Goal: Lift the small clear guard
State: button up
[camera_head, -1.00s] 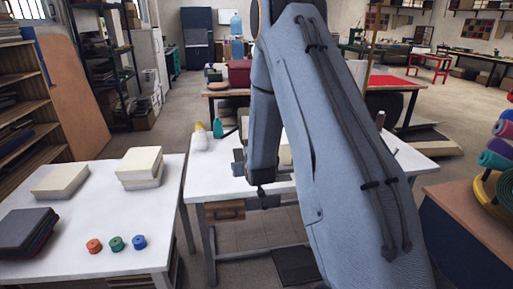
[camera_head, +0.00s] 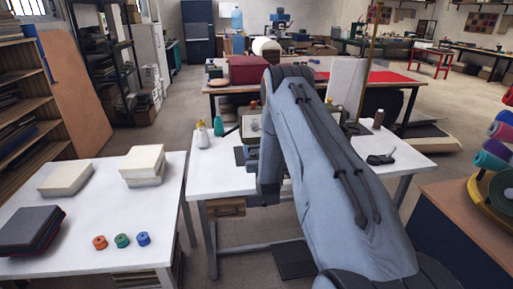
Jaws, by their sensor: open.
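A small machine (camera_head: 252,124) with an orange knob on top stands on the white middle table (camera_head: 222,178), partly behind my arm. A pale panel shows on its front; I cannot tell whether this is the clear guard. My arm rises from the lower right, bends at the top and hangs down in front of the machine. My gripper (camera_head: 263,197) is a small dark shape at its low end, near the table's front edge. It is open, with nothing seen in it. My arm hides much of the table.
A yellow-capped white bottle (camera_head: 202,136) and a teal bottle (camera_head: 218,126) stand left of the machine. A dark tool (camera_head: 381,158) and a brown spool (camera_head: 378,118) lie to the right. The left table (camera_head: 85,205) holds pads, fabric and coloured rolls.

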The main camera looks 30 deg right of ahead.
jog(key=shift+w+d, duration=0.15)
jog(key=shift+w, duration=0.55)
jog(key=c, duration=0.8)
jog(key=shift+o, duration=0.2)
jog(key=shift+w+d+r+g+p, duration=0.1)
jog(key=shift+w+r+g+p, duration=0.05)
jog(key=shift+r+g+p, duration=0.55)
jog(key=shift+w+g+y, duration=0.1)
jog(key=shift+g+y, duration=0.3)
jog(key=shift+g, duration=0.4)
jog(key=o, duration=0.8)
jog(key=shift+d, duration=0.2)
jog(key=shift+c, duration=0.2)
jog(key=shift+a, duration=0.1)
jog(key=shift+a, duration=0.15)
